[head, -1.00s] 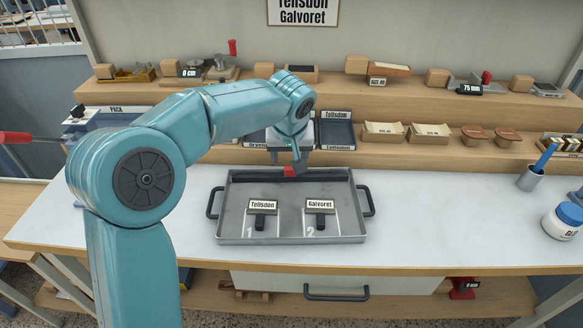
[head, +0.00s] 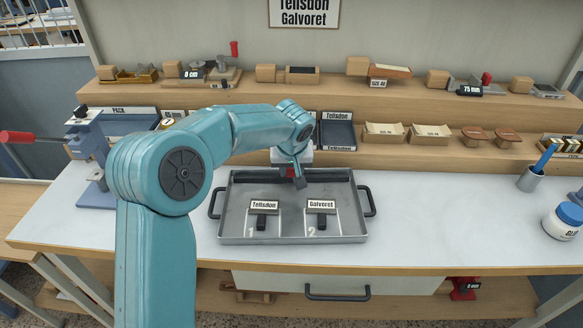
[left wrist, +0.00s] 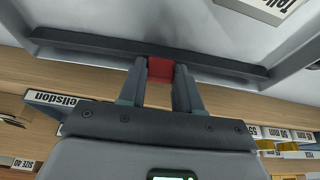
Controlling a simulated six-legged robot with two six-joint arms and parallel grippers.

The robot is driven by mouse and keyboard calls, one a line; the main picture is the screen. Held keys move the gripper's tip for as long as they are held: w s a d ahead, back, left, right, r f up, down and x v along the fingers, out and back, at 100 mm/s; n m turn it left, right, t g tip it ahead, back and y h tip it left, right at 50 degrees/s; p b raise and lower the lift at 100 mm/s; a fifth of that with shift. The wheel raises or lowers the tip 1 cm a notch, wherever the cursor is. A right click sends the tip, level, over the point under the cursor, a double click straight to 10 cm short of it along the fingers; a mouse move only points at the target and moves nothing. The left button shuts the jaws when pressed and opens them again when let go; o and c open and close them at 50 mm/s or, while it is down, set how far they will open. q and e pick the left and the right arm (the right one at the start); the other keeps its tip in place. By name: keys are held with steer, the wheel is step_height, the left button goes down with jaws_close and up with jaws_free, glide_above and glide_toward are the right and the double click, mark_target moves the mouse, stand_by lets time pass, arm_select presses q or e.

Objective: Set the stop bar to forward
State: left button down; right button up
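A grey metal tray (head: 228,215) with two handles lies on the white worktop. A dark stop bar (head: 248,177) runs across the back part of the tray; in the left wrist view the bar (left wrist: 85,47) spans the frame. A red grip (left wrist: 160,67) sits at its middle. My left gripper (head: 296,180) reaches down over the back of the tray, with its two fingers on either side of the red grip, apparently closed on it. The head view partly hides the grip behind the fingers. My right gripper is in neither view.
A press with a red lever (head: 84,140) is at the left. A pen cup (head: 530,180) and glue jar (head: 562,222) are at the right.

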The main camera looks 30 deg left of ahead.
arm_select(q)
steer(key=s+b, duration=0.1)
steer(key=s+d+b, duration=0.1)
steer(key=b, duration=0.1)
steer(key=shift+d+f, duration=0.25)
steer(key=shift+f, duration=0.15)
steer(key=shift+s+d+r, duration=0.25)
steer(key=shift+s+r, duration=0.05)
steer(key=shift+r, duration=0.3)
steer(key=shift+w+a, duration=0.1)
steer(key=c, duration=0.8)
jaws_free()
